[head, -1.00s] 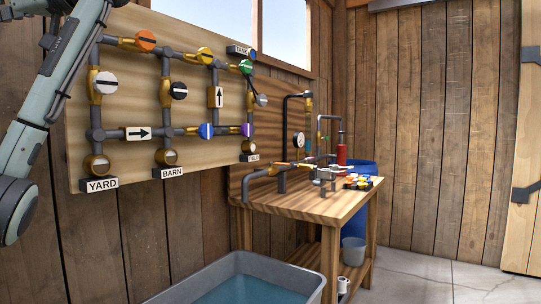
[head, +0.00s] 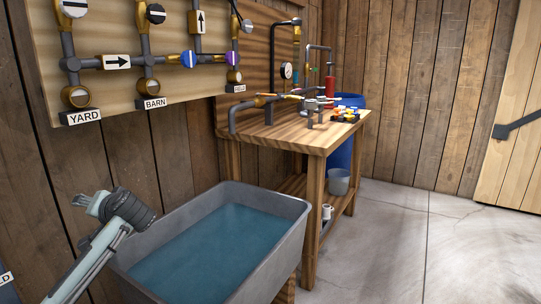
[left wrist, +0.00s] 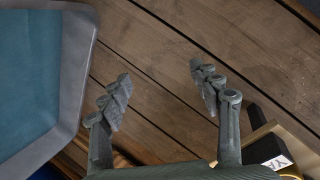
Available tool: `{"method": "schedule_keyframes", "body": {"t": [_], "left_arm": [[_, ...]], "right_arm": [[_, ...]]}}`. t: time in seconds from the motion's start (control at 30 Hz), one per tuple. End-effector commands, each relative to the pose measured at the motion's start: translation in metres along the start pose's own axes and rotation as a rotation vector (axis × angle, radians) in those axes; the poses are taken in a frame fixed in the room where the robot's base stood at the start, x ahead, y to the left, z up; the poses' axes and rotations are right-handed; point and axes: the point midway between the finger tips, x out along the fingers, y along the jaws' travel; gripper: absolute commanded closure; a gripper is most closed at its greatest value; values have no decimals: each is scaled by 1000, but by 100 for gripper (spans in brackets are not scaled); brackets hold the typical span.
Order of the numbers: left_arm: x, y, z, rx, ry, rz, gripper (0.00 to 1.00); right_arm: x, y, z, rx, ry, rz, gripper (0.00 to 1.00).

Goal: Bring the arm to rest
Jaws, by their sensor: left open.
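My left gripper (left wrist: 160,92) is open in the left wrist view, its two fingers apart with nothing between them. Behind the fingers is the wooden plank wall (left wrist: 165,55). My right gripper is in neither view.
The grey water trough (head: 296,208) stands near the arm and shows at the left of the wrist view (left wrist: 76,70). A pipe board (head: 100,103) with valves hangs above. A wooden workbench (head: 318,140) stands beyond. Open floor (head: 395,240) lies at right.

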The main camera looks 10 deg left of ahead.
Motion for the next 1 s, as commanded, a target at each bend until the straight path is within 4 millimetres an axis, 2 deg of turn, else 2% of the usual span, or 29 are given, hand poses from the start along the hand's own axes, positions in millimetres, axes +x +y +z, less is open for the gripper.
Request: {"method": "schedule_keyframes", "body": {"t": [0.03,0.2,0.3,0.4,0.6,0.77,1.0], "left_arm": [[0,25,38,71,-19,58,37],[-16,84,151,263,-67,256,37],[-32,104,207,346,-93,355,37],[-49,114,250,408,-115,432,37],[-81,123,315,495,-153,555,37],[-106,124,357,550,-181,639,37],[-146,163,374,401,-261,747,37]], "right_arm": [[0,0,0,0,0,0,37],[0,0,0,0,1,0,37],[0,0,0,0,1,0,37],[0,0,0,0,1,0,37],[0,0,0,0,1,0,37],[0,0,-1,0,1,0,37],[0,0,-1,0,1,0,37]]}}
